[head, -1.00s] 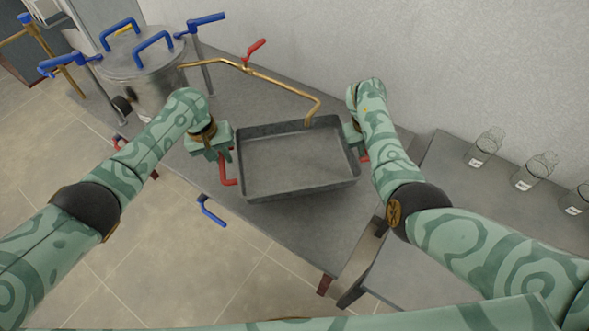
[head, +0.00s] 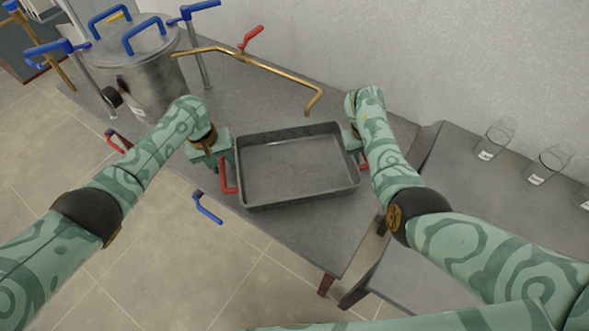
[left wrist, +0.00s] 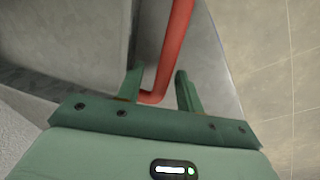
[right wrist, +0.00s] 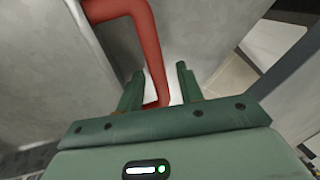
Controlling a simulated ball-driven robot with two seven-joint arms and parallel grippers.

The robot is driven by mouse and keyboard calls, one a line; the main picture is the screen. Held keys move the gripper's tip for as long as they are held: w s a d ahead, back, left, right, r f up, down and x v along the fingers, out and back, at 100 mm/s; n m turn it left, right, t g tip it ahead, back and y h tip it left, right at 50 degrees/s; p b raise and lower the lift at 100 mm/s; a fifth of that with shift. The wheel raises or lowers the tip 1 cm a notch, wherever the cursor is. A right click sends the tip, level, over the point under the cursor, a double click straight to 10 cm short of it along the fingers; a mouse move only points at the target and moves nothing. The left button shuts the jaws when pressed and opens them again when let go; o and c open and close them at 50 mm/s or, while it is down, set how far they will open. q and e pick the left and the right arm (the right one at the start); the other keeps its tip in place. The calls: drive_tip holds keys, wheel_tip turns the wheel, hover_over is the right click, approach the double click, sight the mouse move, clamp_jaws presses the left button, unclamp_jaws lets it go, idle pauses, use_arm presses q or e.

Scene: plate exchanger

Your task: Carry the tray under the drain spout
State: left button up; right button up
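The dark grey rectangular tray (head: 298,203) is in the middle of the head view, over the grey table, with a red handle at each end. Whether it touches the table I cannot tell. My left gripper (head: 228,157) is at its left red handle (head: 229,178); the left wrist view shows this handle (left wrist: 176,45) between the fingers (left wrist: 158,88). My right gripper (head: 353,146) is at the right handle (head: 364,162), which passes between the fingers (right wrist: 158,88) in the right wrist view. The brass drain spout (head: 275,75) ends just behind the tray's back rim.
A steel pot (head: 140,70) with blue handles stands at the back left of the table (head: 305,240). A red lever (head: 250,37) sits on the spout. Glass bottles (head: 495,140) stand on the right-hand bench (head: 450,190). The wall is close behind.

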use_arm(q)
drive_tip(key=shift+r, duration=0.15)
use_arm(e)
drive_tip(key=shift+r, duration=0.15)
drive_tip(key=shift+r, duration=0.2)
use_arm(q)
wheel_tip(320, 180, up, 12)
drive_tip(key=a, duration=0.2)
use_arm(e)
drive_tip(key=v, duration=1.1)
drive_tip(key=shift+r, duration=0.25)
use_arm(q)
drive_tip(key=shift+a, duration=0.1)
